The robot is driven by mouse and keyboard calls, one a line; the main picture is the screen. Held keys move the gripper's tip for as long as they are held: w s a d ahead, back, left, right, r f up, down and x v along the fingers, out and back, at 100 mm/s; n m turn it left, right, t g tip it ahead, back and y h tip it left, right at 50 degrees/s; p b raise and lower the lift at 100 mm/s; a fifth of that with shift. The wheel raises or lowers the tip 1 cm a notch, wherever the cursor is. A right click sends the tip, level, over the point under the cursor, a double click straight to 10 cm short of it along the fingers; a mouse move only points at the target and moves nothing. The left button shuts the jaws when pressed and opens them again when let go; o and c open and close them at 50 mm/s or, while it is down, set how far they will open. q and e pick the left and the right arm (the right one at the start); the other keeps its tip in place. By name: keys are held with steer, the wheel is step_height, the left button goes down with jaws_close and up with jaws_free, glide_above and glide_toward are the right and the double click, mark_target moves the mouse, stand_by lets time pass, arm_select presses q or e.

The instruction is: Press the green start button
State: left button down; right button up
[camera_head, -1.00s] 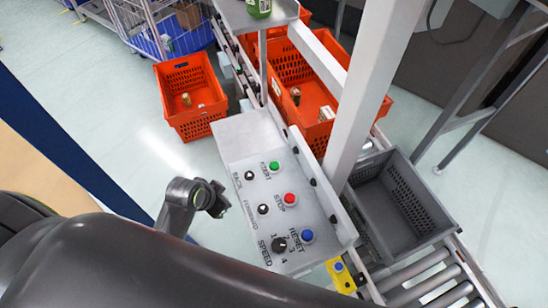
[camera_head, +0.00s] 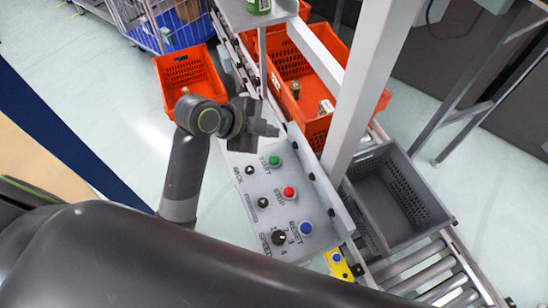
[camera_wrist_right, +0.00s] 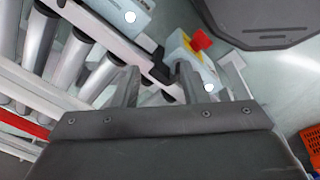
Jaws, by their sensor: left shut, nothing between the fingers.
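The green start button (camera_head: 275,160) sits near the far end of the sloped grey control panel (camera_head: 243,203) in the head view. It is uncovered. My left gripper (camera_head: 273,130) is shut and empty, just beyond the button in the picture, over the panel's far end. A gap shows between the fingertips and the button, and I cannot tell their height above the panel. My right gripper (camera_wrist_right: 158,76) shows in the right wrist view with its two fingers apart and nothing visible between them. The button is not identifiable in that view.
The panel also has a red stop button (camera_head: 289,193), a blue reset button (camera_head: 306,227) and black knobs. A grey post (camera_head: 365,90) stands right of it. A grey tote (camera_head: 388,240) sits on the roller conveyor (camera_head: 425,272). Orange totes (camera_head: 187,70) stand behind.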

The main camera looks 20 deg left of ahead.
arm_select(q)
steer(key=shift+f, duration=0.2)
steer(key=b, duration=0.7)
glide_above(270, 161)
step_height(270, 161, down, 7)
steer(key=shift+f, duration=0.1)
steer(key=shift+f+b, duration=0.6)
steer(key=shift+f, duration=0.05)
stand_by(0.5)
stand_by(0.7)
steer(key=shift+f, duration=0.4)
